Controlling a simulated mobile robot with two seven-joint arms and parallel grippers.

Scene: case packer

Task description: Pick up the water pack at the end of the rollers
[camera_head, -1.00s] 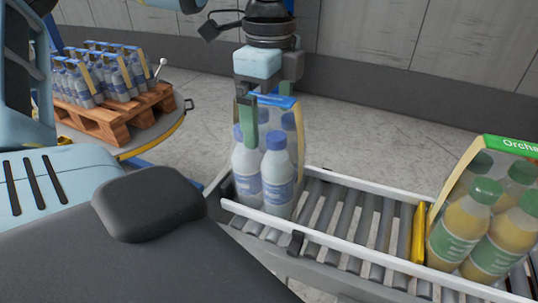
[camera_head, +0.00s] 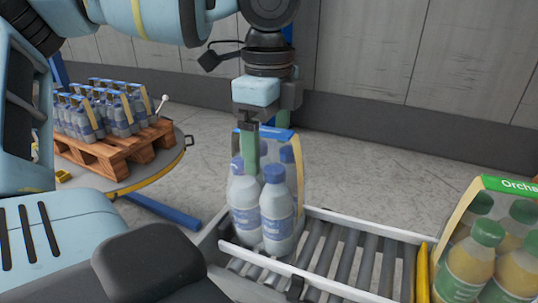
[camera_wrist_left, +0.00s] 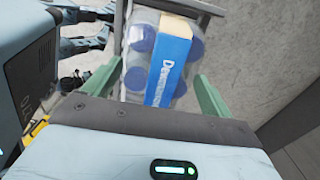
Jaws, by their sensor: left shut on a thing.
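The water pack (camera_head: 262,205), clear bottles with blue caps and a blue-topped carrier, stands upright at the near left end of the rollers (camera_head: 335,250). My left gripper (camera_head: 252,150) points down over it from above, one green finger visible against its side. In the left wrist view the gripper (camera_wrist_left: 158,75) has a finger on either side of the pack's blue carrier top (camera_wrist_left: 174,62) and is shut on the pack. The pack's base is close to the rollers; I cannot tell whether it touches them. My right gripper is not in view.
An orange juice pack (camera_head: 485,245) with green caps stands farther right on the conveyor, behind a yellow stop (camera_head: 422,275). White rails (camera_head: 300,275) edge the rollers. At the left, a wooden pallet (camera_head: 110,155) holds several water packs.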

